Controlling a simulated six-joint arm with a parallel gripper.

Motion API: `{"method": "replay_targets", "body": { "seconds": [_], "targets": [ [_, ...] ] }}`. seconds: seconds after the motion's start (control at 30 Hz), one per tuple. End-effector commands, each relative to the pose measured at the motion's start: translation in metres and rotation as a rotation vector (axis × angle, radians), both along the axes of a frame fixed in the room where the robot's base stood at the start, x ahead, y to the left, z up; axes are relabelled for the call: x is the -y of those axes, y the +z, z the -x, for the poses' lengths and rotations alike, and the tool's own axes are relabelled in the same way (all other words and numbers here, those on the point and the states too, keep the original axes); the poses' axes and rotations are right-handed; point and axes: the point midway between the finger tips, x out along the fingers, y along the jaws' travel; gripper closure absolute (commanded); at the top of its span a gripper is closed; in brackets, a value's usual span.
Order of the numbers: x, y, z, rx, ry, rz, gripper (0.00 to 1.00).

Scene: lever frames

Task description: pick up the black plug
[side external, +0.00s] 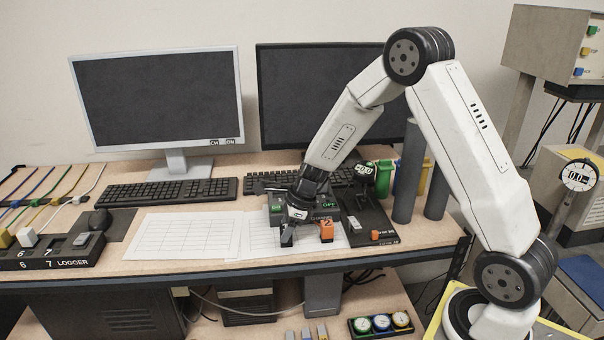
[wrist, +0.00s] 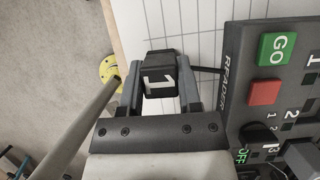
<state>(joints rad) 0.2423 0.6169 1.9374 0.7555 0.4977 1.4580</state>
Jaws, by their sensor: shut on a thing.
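The black plug (wrist: 158,76), with a white mark on its end face, sits between the two fingers of my gripper (wrist: 160,88) in the wrist view. The fingers are shut on its sides. In the side external view my gripper (side external: 287,238) points down near the front edge of the desk, over the printed sheets, left of an orange plug marked 2 (side external: 327,231). The plug itself is mostly hidden there by the fingers. I cannot tell whether it touches the desk.
The reader box (wrist: 232,75), with a green GO button (wrist: 276,48) and a red button (wrist: 265,92), lies close to the right of my gripper. A logger box (side external: 60,252) stands at far left, keyboards (side external: 170,193) behind. Printed sheets (side external: 180,236) leave flat room to the left.

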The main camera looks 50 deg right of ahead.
Motion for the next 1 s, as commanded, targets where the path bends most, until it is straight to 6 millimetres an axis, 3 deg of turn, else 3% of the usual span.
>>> {"method": "replay_targets", "body": {
  "seconds": [0.47, 0.7, 1.0],
  "targets": [
    [0.0, 0.01, -0.001, 0.001, 0.0, -0.001, 1.0],
    [0.0, 0.034, 0.001, 0.003, 0.0, 0.0, 1.0],
    [-0.002, 0.066, 0.028, 0.003, -0.001, 0.001, 1.0]
  ]
}}
